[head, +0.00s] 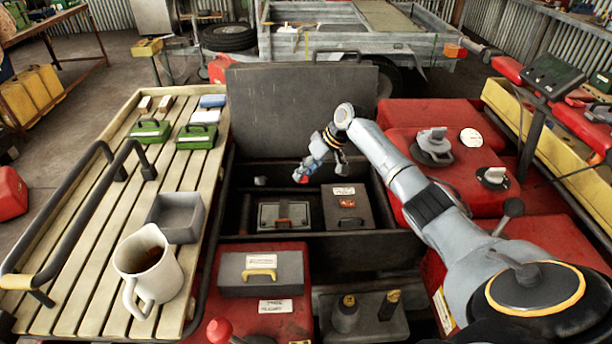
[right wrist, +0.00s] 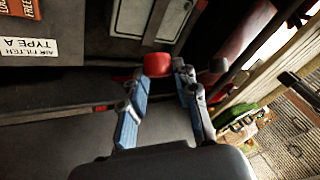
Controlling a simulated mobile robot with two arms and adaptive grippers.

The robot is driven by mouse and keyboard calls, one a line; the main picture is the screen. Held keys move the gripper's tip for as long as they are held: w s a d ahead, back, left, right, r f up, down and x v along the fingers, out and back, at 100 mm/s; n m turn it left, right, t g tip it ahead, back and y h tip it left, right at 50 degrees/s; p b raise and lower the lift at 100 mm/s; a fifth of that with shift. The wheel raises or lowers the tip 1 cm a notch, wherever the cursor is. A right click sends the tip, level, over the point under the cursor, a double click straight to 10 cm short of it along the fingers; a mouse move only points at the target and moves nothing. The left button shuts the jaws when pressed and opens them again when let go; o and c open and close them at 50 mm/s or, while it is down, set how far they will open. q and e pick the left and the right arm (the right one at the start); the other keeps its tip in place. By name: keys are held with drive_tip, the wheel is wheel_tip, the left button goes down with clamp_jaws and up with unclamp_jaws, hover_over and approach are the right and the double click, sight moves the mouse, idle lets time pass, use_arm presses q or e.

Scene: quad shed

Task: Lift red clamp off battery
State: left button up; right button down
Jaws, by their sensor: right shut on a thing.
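My right gripper (head: 303,177) hangs over the open dark bin in the middle of the head view. It is shut on a small red piece, which looks like the red clamp (right wrist: 157,65), between the fingertips in the right wrist view. The clamp appears above the bin floor, apart from the boxes below. Most of its shape is hidden by the fingers. I cannot tell for sure which thing is the battery; a grey block with two dark-capped posts (head: 368,327) stands at the front centre. My left gripper is not in view.
The bin holds a dark labelled box (head: 345,217) and a metal-framed case (head: 270,217). Its raised lid (head: 300,100) stands behind. A slatted rack (head: 85,235) at left carries a mug (head: 150,265), a grey tray (head: 176,230) and green boxes. Red bodywork (head: 400,120) lies right.

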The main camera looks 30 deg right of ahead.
drive_tip(key=shift+w+d+r, duration=0.2)
drive_tip(key=shift+d+r, duration=0.05)
drive_tip(key=c, duration=1.3)
unclamp_jaws()
drive_tip(key=shift+f, duration=0.1)
drive_tip(key=shift+w+f, duration=0.2)
drive_tip(key=shift+f, duration=0.05)
drive_tip(key=shift+s, duration=0.15)
drive_tip(key=v, duration=1.2)
drive_tip(key=shift+a, duration=0.1)
